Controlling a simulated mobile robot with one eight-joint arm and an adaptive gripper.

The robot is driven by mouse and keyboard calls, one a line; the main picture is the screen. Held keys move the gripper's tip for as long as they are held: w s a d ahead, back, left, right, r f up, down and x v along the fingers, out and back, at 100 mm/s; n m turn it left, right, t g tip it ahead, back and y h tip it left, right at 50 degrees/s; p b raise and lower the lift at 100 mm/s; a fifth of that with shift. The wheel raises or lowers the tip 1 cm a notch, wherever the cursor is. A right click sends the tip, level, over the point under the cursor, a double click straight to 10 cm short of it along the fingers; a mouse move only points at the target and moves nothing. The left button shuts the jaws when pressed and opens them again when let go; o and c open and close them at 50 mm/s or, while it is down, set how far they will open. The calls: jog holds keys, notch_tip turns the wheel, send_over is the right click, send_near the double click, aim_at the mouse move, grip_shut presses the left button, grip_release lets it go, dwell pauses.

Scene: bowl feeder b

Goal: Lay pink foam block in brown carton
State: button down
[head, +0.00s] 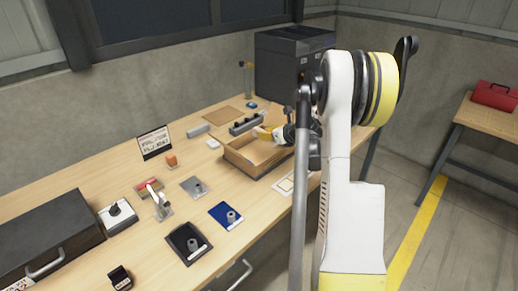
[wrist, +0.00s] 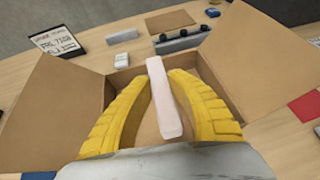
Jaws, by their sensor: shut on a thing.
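In the wrist view, the pink foam block (wrist: 163,98) is a pale pink bar held lengthwise between the yellow fingers of my gripper (wrist: 162,100). The brown carton (wrist: 211,85) lies below it with its flaps spread open, and the block is over the carton's opening. I cannot tell whether the block touches the carton floor. In the head view, the carton (head: 240,160) stands on the bench, and my gripper (head: 266,133) is at its opening, partly hidden by my arm. The block is not clearly seen there.
A grey fixture with black knobs (wrist: 182,40) stands behind the carton, near a white box (wrist: 121,61) and a sign (wrist: 54,37). A dark machine (head: 285,62) stands at the bench's far end. Blue (head: 222,211) and black (head: 183,241) trays lie nearer.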

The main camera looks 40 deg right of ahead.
jog(key=w, duration=0.1)
jog(key=w+f, duration=0.2)
jog(key=shift+a+b, duration=0.3)
jog(key=shift+b, duration=0.1)
jog(key=shift+s+f+b, duration=0.1)
jog(key=shift+f+b, duration=0.9)
jog(key=shift+f, duration=0.85)
jog(key=shift+f+b, duration=0.55)
jog(key=shift+f, duration=0.05)
jog(key=c, duration=1.3)
grip_release()
